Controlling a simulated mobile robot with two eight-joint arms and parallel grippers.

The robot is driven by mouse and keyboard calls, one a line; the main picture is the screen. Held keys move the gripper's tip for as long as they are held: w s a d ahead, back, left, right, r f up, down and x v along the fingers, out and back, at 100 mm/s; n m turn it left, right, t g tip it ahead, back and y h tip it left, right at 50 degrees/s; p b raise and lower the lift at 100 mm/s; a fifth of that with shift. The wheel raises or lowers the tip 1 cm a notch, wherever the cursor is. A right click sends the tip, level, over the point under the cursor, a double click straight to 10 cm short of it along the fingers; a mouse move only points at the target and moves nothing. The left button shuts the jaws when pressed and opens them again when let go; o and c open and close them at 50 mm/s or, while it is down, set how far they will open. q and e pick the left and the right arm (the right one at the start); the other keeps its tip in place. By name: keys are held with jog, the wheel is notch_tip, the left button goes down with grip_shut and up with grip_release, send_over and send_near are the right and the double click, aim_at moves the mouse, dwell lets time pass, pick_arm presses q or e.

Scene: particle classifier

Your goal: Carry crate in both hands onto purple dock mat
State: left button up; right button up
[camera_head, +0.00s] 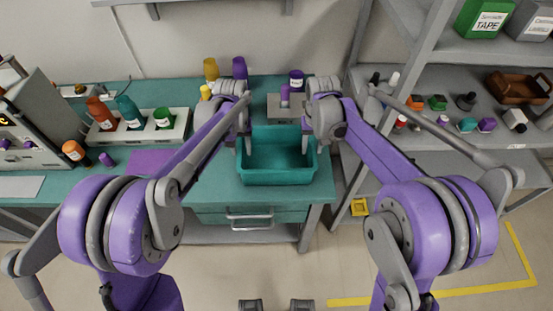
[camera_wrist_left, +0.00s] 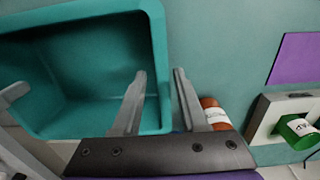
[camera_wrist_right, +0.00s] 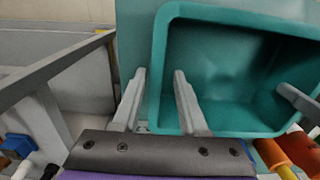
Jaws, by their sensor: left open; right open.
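The teal crate (camera_head: 277,178) stands empty and upright on the green table. It also fills much of the left wrist view (camera_wrist_left: 155,45) and the right wrist view (camera_wrist_right: 165,50). My left gripper (camera_head: 245,138) is at the crate's left side, open, with one finger inside and one outside the side wall (camera_wrist_left: 160,72). My right gripper (camera_head: 306,138) is at its right side, open, its fingers likewise on either side of the wall (camera_wrist_right: 160,72). Contact cannot be told. The purple dock mat (camera_head: 150,161) lies bare on the table left of the crate, also in the left wrist view (camera_wrist_left: 296,58).
A rack with several bottles (camera_head: 140,124) stands behind the mat. A grey block (camera_head: 285,108) and bottles stand behind the crate. Shelves (camera_head: 460,110) rise at right.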

aim_at(243, 158)
pick_arm(q)
jog(key=shift+f, duration=2.75)
pick_arm(e)
jog(key=shift+f, duration=2.7)
pick_arm(q)
grip_shut()
pick_arm(e)
grip_shut()
